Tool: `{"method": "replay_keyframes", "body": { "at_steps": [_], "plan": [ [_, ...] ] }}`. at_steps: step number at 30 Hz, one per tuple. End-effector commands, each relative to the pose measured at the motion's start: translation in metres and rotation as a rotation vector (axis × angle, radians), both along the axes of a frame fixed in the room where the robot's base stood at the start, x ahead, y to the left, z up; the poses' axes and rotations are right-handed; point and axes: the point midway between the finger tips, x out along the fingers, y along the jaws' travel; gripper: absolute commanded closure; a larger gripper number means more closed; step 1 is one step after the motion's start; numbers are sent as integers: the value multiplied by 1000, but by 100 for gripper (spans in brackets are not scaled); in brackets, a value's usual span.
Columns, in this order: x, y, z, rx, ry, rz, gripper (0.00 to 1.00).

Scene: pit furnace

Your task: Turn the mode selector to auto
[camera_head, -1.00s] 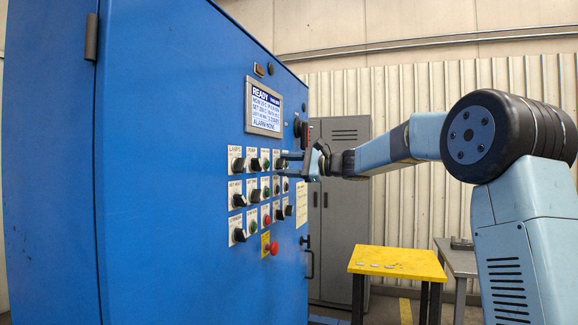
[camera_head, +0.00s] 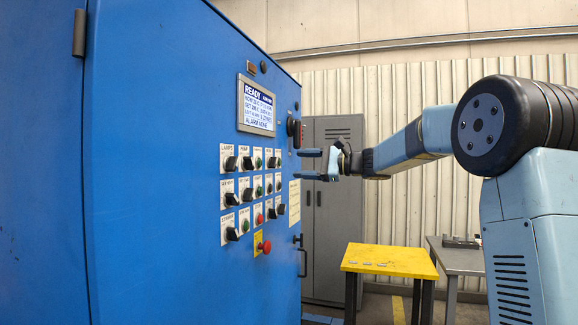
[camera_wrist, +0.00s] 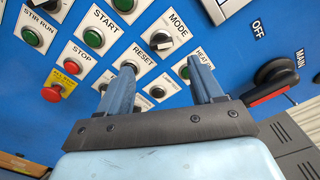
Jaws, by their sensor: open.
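The mode selector (camera_wrist: 161,41) is a black rotary knob on a white plate marked MODE, on the blue control panel. Its position marks are too small to read. In the wrist view it lies just beyond the gap between my fingertips. My gripper (camera_wrist: 161,66) is open and empty, with its two fingers pointing at the panel. In the head view my gripper (camera_head: 299,163) is at the right of the button rows, in front of the panel and apart from it. Which knob there is the mode selector, I cannot tell.
Neighbouring controls include the green start button (camera_wrist: 94,38), the red emergency button (camera_wrist: 52,93) and the main switch (camera_wrist: 275,78) with a black and red handle. A display (camera_head: 257,105) reads READY. A yellow table (camera_head: 390,260) and grey cabinet (camera_head: 333,220) stand behind.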

Motion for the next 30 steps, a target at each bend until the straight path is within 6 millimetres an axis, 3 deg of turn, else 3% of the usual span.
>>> {"method": "replay_keyframes", "body": {
  "at_steps": [6,12,30],
  "plan": [
    [-13,-37,-1,-1,0,-3,34],
    [-19,-54,-1,0,1,-1,34],
    [-24,-56,-2,-12,0,1,34]
  ]
}}
